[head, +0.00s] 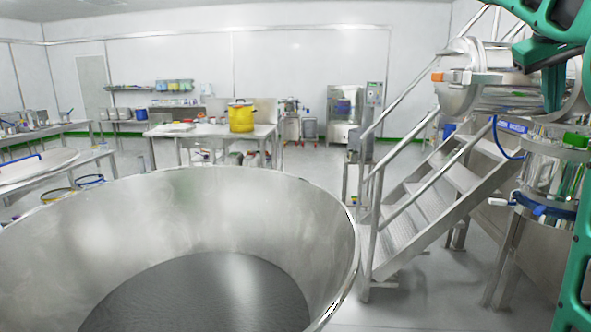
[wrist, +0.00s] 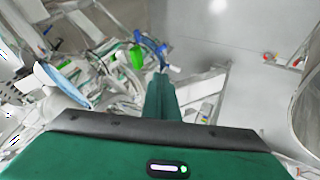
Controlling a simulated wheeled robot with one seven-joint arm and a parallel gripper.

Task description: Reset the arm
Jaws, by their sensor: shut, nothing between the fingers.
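My gripper (wrist: 160,84) shows in the wrist view, its green fingers together, pointing away from the camera with nothing between them. In the head view my green arm fills the top right corner and runs down the right edge, in front of the steel machine (head: 472,92). I cannot tell clearly which part there is the gripper. In the wrist view the space past the fingertips shows a blue ring-shaped part, a bright green part and steel fittings, seen at a tilt.
A large open steel bowl (head: 185,210) fills the front left. Steel stairs with railings (head: 425,205) stand right of it, close to the machine. A yellow pot (head: 241,117) stands on a table (head: 205,130) further back. Open grey floor (head: 315,165) lies behind the bowl.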

